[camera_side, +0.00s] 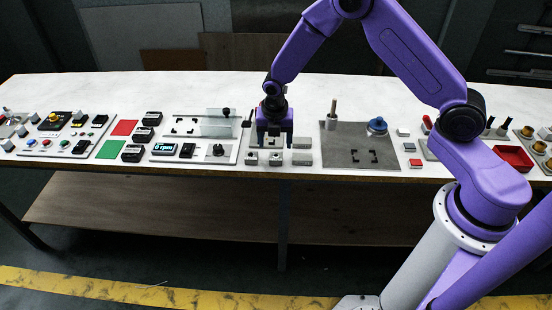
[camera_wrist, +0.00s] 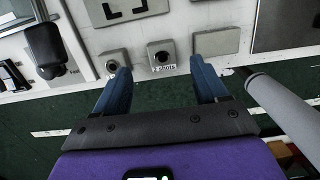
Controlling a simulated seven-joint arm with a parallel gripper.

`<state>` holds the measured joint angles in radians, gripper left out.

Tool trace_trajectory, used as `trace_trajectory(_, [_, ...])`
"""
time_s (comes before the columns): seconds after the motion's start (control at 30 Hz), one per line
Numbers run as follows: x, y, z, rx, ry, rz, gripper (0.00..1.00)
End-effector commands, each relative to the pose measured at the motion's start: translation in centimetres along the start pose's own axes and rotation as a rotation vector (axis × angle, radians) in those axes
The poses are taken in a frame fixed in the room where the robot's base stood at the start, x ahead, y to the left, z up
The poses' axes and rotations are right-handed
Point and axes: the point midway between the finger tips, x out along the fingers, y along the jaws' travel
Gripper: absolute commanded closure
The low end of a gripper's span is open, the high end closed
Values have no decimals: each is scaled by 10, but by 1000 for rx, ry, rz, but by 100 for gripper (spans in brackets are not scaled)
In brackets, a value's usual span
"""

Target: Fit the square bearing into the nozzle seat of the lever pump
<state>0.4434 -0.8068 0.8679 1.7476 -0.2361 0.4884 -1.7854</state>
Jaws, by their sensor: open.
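My gripper (camera_side: 274,143) is open, pointing down over a small light plate at the middle of the bench. In the wrist view its two blue fingers (camera_wrist: 160,70) are apart with nothing held. A similar grey block with a dark round centre (camera_wrist: 115,60) is by the left fingertip. I cannot tell which piece is the square bearing or the nozzle seat, nor surely identify the lever pump. Black corner marks (camera_wrist: 127,9) lie behind these blocks.
A dark plate (camera_side: 345,142) with an upright post (camera_side: 333,108) and blue knob (camera_side: 377,124) is farther right. A clear panel (camera_side: 215,127) stands left. The bench's front edge is close.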

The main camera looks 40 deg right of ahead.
Motion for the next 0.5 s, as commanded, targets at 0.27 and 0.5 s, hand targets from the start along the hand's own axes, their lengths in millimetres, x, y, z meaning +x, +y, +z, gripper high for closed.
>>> trace_trajectory(0.27, [28, -3, -6, -1, 1, -3, 28])
trace_trajectory(0.5, [51, -2, -6, -1, 0, 0, 28])
